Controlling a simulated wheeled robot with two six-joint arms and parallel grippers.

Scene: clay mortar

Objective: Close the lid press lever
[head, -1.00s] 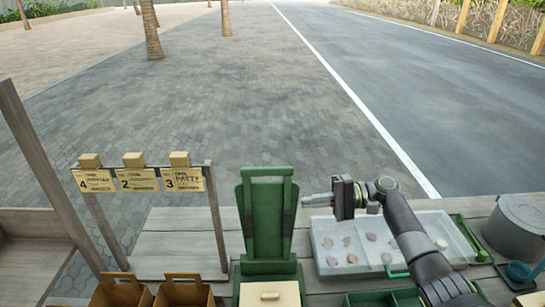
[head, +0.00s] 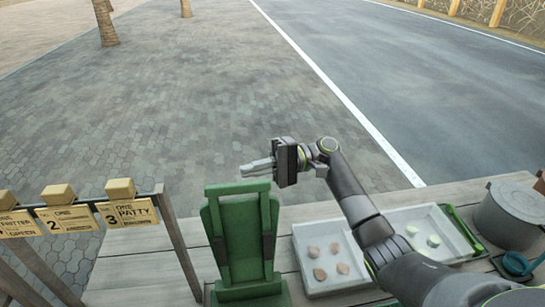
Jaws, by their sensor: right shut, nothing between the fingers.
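The green lid press (head: 241,240) stands on the wooden counter at the lower middle of the head view, with its lever raised upright. My right gripper (head: 245,170) is shut and empty. Its fingers point left and appear just above the lever's top edge in the picture. I cannot tell whether they are over it or behind it, and a small gap seems to show between them. The lower part of the press is cut off by the frame's bottom edge. My left gripper is out of view.
A pale tray (head: 298,260) with several patties lies right of the press, partly behind my right arm. A grey pot (head: 508,215) stands at the far right. An order rail with cards (head: 130,213) stands at the left.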

